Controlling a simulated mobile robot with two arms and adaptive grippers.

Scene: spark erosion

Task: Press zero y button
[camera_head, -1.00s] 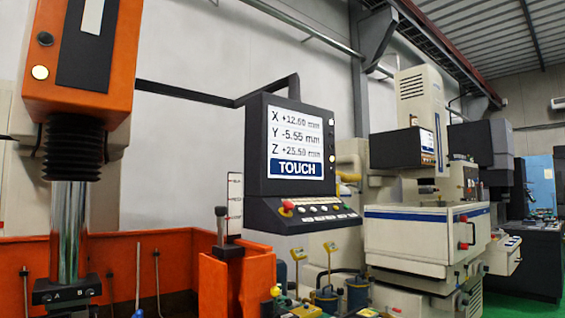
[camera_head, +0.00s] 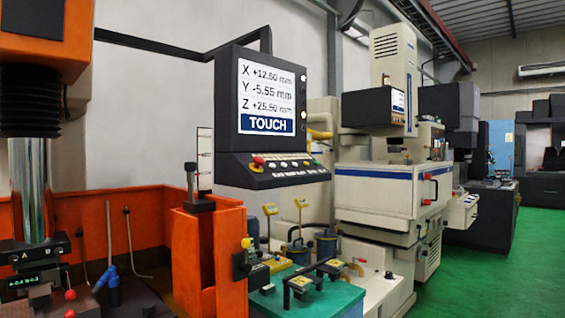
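The control panel (camera_head: 229,120) hangs from a dark arm near the middle of the head view. Its screen (camera_head: 271,97) reads X +12.60 mm, Y -5.55 mm, Z +25.50 mm, with TOUCH below. A column of small round buttons (camera_head: 303,116) runs down the right side of the screen. A sloped lower console (camera_head: 275,170) holds a row of buttons and a red knob on yellow (camera_head: 259,160). The labels are too small to tell which button is zero Y. Neither of my grippers is in view.
An orange machine with a tank wall (camera_head: 212,250) stands at the left and below the panel. A teal-topped bench (camera_head: 310,305) with fixtures stands in front. A white machine (camera_head: 380,180) is behind to the right. Green floor (camera_head: 480,270) is open at the right.

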